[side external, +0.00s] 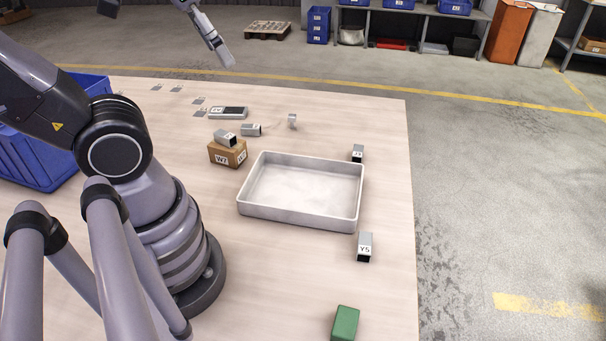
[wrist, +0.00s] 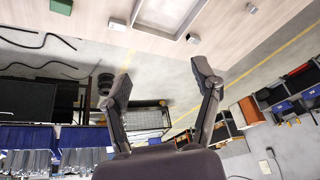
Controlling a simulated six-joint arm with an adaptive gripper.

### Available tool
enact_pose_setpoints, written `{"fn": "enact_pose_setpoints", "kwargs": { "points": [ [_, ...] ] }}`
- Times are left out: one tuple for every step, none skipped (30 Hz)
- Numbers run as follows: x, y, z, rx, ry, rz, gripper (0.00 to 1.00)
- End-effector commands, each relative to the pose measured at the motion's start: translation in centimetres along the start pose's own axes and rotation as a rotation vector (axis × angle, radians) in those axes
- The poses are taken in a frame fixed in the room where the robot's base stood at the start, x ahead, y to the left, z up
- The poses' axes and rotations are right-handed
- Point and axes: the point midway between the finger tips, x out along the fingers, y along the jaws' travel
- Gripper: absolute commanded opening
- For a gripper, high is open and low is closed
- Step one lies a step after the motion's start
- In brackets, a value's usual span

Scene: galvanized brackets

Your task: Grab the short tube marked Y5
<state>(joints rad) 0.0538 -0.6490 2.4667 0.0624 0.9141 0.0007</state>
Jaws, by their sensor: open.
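The short tube marked Y5 (side external: 364,248) is a grey square tube on the wooden table, near its right edge and just below the tray's front right corner. Its label faces the side camera. In the wrist view a small grey piece (wrist: 117,25) between the green block and the tray appears to be this tube; its mark is unreadable there. My gripper (wrist: 164,80) is open and empty in the wrist view, with its fingers wide apart. In the side view only parts of it show at the top edge, high above the table and far from Y5.
A pale empty tray (side external: 247,208) stands mid-table. Another tube (side external: 357,153) stands by its far right corner. A cardboard box (side external: 222,157) has a tube on top, with more tubes behind. A green block (side external: 344,323) lies nearer the camera. The table around Y5 is clear.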

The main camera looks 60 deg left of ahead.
Motion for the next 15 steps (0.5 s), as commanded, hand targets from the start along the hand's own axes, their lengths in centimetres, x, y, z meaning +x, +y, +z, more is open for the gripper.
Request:
{"fn": "enact_pose_setpoints", "kwargs": {
  "points": [
    [0.9, 0.1, -0.8, 0.065, -0.06, -0.012, 0.63],
    [1.5, 0.2, -1.3, 0.11, -0.096, -0.024, 0.63],
    [2.4, 0.4, -2.1, 0.175, -0.145, -0.041, 0.63],
    [3.1, 0.6, -2.7, 0.229, -0.183, -0.057, 0.63],
    [3.9, 0.8, -3.2, 0.284, -0.221, -0.073, 0.63],
    [4.9, 1.1, -4.0, 0.358, -0.268, -0.096, 0.63],
    [5.8, 1.4, -4.6, 0.415, -0.302, -0.114, 0.63],
    [6.7, 1.8, -5.1, 0.473, -0.335, -0.133, 0.63],
    [7.9, 2.4, -5.8, 0.55, -0.378, -0.159, 0.63],
    [8.9, 2.9, -6.3, 0.609, -0.408, -0.178, 0.63],
    [9.9, 3.5, -6.8, 0.669, -0.437, -0.198, 0.63],
    [11.2, 4.2, -7.3, 0.749, -0.475, -0.227, 0.63],
    [12.3, 4.9, -7.6, 0.811, -0.501, -0.249, 0.63],
    [13.4, 5.6, -8.0, 0.873, -0.525, -0.271, 0.63],
    [14.9, 6.6, -8.3, 0.956, -0.557, -0.303, 0.63]
  ]
}}
